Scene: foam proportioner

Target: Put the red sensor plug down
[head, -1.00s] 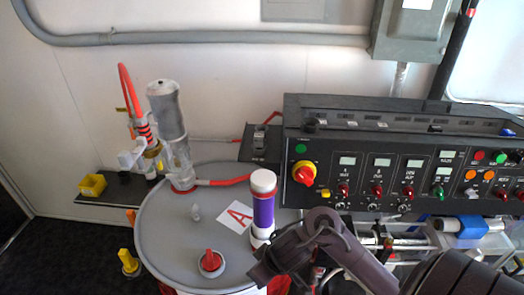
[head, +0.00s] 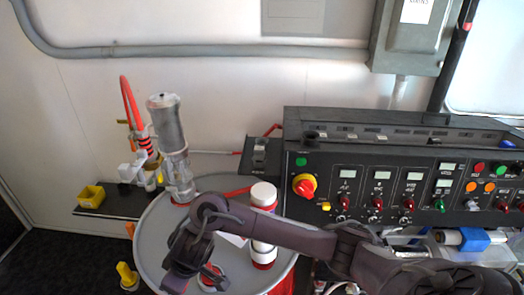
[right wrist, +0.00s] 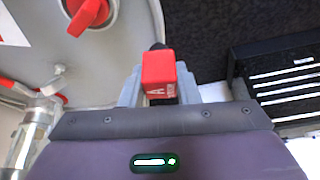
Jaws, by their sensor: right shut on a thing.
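The red sensor plug (right wrist: 158,72), a small red block with a white letter A, is held between the grey fingers of my right gripper (right wrist: 158,88). In the head view my right arm reaches in from the right across the drum, and my right gripper (head: 176,282) hangs over its front left part. The plug cannot be made out there. The grey drum top (head: 158,225) lies below and shows in the right wrist view (right wrist: 110,45) too. My left gripper is not in view.
A red knob (head: 211,276) and a white-capped cylinder (head: 263,196) stand on the drum. A clear pump (head: 172,150) rises at its back. A small shelf with a yellow bin (head: 90,196) is at left. The control panel (head: 400,170) fills the right.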

